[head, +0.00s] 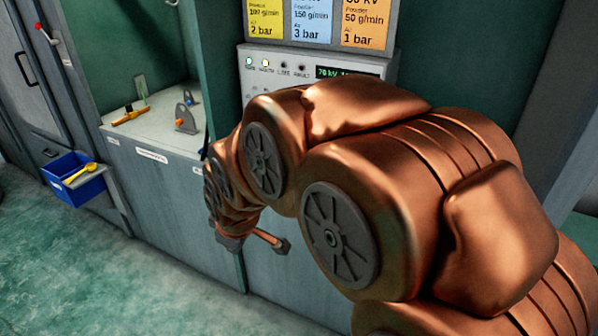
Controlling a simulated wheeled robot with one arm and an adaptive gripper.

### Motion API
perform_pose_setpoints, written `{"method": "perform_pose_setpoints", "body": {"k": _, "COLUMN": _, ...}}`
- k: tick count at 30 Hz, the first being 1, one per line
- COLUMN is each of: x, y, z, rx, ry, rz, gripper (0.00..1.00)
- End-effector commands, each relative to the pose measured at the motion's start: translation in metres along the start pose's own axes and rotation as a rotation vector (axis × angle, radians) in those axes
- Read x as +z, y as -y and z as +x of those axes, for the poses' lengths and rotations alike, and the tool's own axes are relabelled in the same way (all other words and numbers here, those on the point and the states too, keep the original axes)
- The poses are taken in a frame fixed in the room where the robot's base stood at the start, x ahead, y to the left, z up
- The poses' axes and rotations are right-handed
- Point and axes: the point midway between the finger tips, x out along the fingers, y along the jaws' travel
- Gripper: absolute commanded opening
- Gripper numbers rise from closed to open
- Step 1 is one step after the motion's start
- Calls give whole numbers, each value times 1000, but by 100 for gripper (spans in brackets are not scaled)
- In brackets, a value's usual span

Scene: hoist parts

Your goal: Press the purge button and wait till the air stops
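The grey control panel (306,61) is on the cabinet front in the head view. It has a row of small round lamps with labels and a dark display with green digits (334,72). My copper arm covers the lower and right part of the panel. I cannot make out a purge button; it may be behind the arm. The end of my arm hangs low in front of the cabinet. What seems to be part of my gripper (250,240) shows there, small and partly hidden, so I cannot tell whether it is open or shut.
Yellow, blue and orange setting cards (311,22) are above the panel. Left of it is a green-walled booth with a pale ledge (150,139), holding an orange-handled tool (130,115) and a grey bracket (186,113). A blue bin (80,188) with a yellow scoop (81,173) is farther left. The floor (100,280) in front is clear.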

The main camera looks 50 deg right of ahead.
Motion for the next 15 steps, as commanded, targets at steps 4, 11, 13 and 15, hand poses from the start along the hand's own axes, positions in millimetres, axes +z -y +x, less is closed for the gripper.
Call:
{"method": "perform_pose_setpoints", "body": {"k": 4, "x": -17, "y": -48, "z": 61, "rx": 150, "ry": -120, "rz": -157, "gripper": 0}}
{"method": "perform_pose_setpoints", "body": {"k": 11, "x": -38, "y": -130, "z": 116, "rx": 441, "ry": -241, "rz": -417, "gripper": 0}}
{"method": "perform_pose_setpoints", "body": {"k": 13, "x": -40, "y": -154, "z": 128, "rx": 541, "ry": -259, "rz": -496, "gripper": 0}}
{"method": "perform_pose_setpoints", "body": {"k": 15, "x": -40, "y": -177, "z": 139, "rx": 643, "ry": -266, "rz": -573, "gripper": 0}}
